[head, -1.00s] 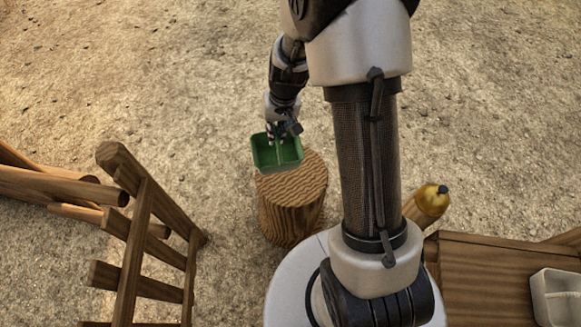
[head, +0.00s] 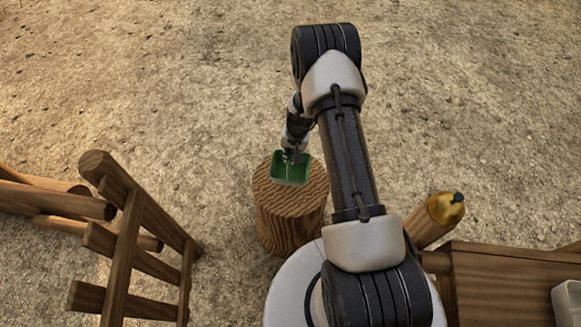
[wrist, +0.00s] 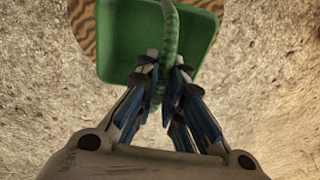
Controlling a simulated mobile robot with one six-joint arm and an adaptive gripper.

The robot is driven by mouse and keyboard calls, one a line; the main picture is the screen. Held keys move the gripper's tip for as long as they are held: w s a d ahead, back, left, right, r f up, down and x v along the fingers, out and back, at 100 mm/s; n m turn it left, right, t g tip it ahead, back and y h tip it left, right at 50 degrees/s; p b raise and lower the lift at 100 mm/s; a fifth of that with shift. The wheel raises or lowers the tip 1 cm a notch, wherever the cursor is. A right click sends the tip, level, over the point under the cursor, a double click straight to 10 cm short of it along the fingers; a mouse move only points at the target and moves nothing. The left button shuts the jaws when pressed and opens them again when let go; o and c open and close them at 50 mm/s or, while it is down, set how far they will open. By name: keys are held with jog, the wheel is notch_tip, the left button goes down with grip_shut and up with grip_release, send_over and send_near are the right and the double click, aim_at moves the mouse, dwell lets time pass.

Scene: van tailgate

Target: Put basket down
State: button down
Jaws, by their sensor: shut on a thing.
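My gripper (head: 290,156) is above the basket. In the wrist view my gripper (wrist: 165,78) is shut on the handle, with fingers on both sides of it.
A wooden ladder-like frame (head: 130,240) and logs (head: 50,200) are at the left. A wooden table (head: 500,280) with a pale container (head: 567,300) is at the lower right, with a yellow-topped object (head: 446,208) behind it. Sandy ground beyond the stump is clear.

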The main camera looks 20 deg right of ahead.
jog(key=b, duration=0.2)
send_over(291, 173)
jog(key=shift+w+f, duration=0.15)
jog(key=shift+f, duration=2.9)
jog(key=shift+f, duration=0.2)
jog(key=c, duration=1.7)
grip_release()
